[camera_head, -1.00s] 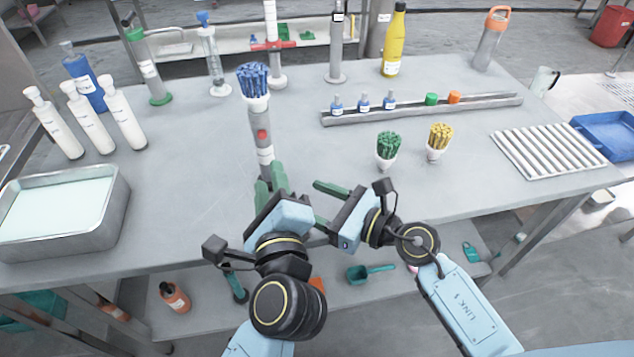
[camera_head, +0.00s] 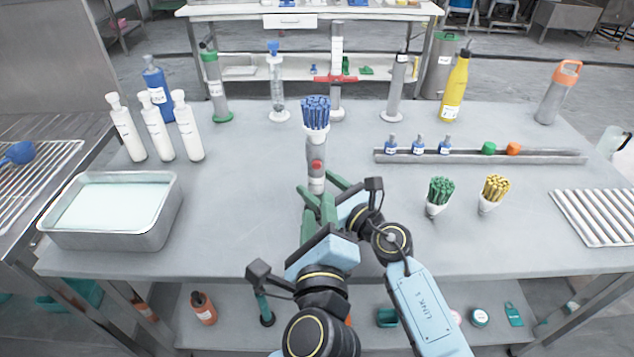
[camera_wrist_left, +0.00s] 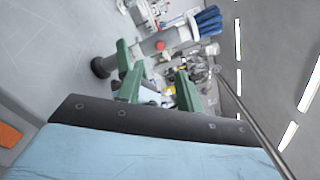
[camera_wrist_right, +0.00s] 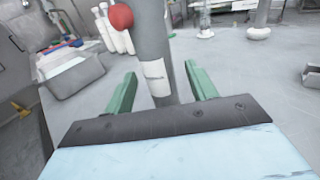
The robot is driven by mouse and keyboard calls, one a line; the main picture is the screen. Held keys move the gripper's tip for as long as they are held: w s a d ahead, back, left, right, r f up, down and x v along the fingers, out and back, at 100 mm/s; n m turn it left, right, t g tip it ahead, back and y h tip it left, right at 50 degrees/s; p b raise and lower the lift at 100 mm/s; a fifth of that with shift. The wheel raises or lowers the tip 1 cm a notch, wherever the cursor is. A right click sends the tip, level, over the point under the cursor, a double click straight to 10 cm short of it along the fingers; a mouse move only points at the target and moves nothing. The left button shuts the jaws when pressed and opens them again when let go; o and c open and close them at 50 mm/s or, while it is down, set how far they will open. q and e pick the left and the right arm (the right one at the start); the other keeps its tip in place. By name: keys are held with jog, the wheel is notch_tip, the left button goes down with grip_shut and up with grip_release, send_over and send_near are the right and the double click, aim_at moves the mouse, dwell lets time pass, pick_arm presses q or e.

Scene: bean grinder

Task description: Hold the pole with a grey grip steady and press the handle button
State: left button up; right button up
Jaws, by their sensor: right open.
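The grey pole (camera_head: 315,150) stands upright at the middle of the table. It has a red button (camera_head: 316,164) on its side and blue sticks (camera_head: 316,112) at its top. My left gripper (camera_head: 318,207) is open low in front of the pole. In the left wrist view the pole's button (camera_wrist_left: 160,45) shows past the spread green fingers. My right gripper (camera_head: 319,187) is open at the pole's lower part. In the right wrist view the pole (camera_wrist_right: 153,50) rises between the parted fingers, with the red button (camera_wrist_right: 121,16) above them. Contact cannot be told.
Green sticks (camera_head: 441,190) and yellow sticks (camera_head: 495,187) stand in white cups to the right. A metal tray (camera_head: 110,238) and white bottles (camera_head: 157,127) are at left. A long rail (camera_head: 550,158) holds small bottles. Free tabletop lies left of the pole.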

jog(key=shift+w+a, duration=0.45)
jog(key=shift+w, duration=0.1)
jog(key=shift+c, duration=0.4)
jog(key=c, duration=0.9)
pick_arm(q)
jog(key=shift+c, duration=0.5)
pick_arm(e)
jog(key=shift+c, duration=0.8)
pick_arm(q)
grip_shut()
